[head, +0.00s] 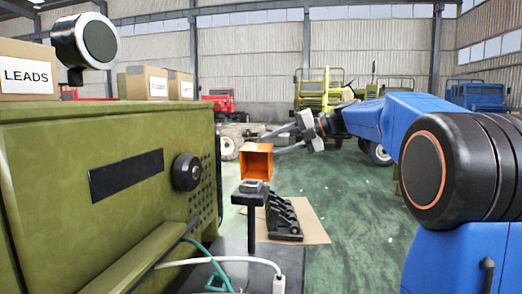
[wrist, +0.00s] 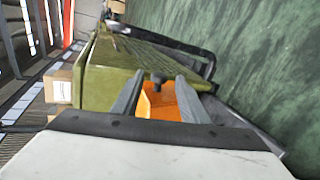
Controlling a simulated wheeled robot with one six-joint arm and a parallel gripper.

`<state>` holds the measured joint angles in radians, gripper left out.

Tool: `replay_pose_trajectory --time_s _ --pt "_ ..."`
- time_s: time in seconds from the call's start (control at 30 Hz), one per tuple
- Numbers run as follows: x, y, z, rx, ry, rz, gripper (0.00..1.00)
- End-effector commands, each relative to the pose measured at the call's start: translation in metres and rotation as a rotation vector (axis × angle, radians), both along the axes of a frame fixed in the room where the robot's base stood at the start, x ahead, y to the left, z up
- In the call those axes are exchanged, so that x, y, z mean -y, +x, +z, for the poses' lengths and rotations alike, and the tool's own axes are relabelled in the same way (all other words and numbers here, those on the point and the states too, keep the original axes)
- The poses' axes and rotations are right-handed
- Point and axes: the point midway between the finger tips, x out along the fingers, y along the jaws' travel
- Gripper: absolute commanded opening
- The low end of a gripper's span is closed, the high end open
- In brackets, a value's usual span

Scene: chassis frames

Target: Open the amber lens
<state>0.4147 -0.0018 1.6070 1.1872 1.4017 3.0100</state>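An orange, box-shaped piece (head: 257,162), which looks like the amber lens, shows in the middle of the head view. Its dark inner face is turned to the camera. My gripper (head: 270,145) is at its upper right, with two grey fingers spread apart and pointing left. In the wrist view the orange piece (wrist: 160,103) lies in line with the gap between the open fingers of my gripper (wrist: 159,78). Nothing is held. I cannot tell whether a finger touches the piece, nor what bears it.
A green cabinet (head: 90,130) with a black knob (head: 187,171) fills the left. A black post (head: 250,195) stands before the orange piece. A black rack (head: 283,218) sits on cardboard. White and teal cables lie below. Green floor (head: 350,215) is clear to the right.

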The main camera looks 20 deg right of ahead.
Motion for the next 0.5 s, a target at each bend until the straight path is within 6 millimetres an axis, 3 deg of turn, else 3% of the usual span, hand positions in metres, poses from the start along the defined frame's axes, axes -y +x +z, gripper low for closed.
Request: replay_pose_trajectory --time_s 0.3,0.5 --pt "0.046 -0.029 0.021 0.004 -0.001 -0.004 0.40" --pt "0.063 -0.041 0.029 0.002 -0.001 0.000 0.40"
